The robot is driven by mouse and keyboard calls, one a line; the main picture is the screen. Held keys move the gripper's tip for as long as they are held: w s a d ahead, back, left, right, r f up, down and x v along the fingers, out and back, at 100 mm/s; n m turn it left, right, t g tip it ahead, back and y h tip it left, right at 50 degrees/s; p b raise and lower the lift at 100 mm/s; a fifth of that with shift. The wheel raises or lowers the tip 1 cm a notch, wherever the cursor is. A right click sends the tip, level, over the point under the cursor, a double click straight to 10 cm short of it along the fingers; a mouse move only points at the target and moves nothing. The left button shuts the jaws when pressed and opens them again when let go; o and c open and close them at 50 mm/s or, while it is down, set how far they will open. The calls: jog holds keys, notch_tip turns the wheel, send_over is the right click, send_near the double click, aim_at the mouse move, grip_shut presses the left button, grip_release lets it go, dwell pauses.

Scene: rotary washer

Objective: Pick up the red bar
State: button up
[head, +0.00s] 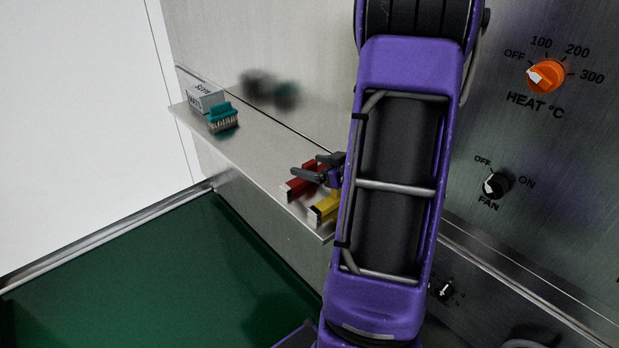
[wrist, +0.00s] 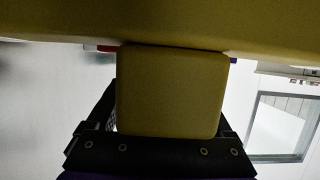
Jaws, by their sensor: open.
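The red bar (head: 296,188) lies on the metal shelf, its pale end toward the shelf's front edge. My gripper (head: 306,165) is open at the red bar, with one dark finger crossing in front of it and the other showing behind its far part. The bar appears to lie between the fingers; contact cannot be told. In the wrist view, a thin red strip (wrist: 106,47) shows beside a large yellow shape, and the fingertips are not clear. My purple arm hides the area to the right of the bar.
A yellow bar (head: 325,209) lies close beside the red bar, nearer the shelf's right end. A teal brush (head: 222,117) and a small grey box (head: 205,97) stand farther left on the shelf (head: 255,150). An orange heat knob (head: 546,75) and a fan knob (head: 496,186) are on the right panel.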

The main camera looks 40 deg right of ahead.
jog(key=shift+w+f, duration=0.2)
jog(key=shift+w, duration=0.4)
grip_shut()
jog(key=shift+r, duration=0.1)
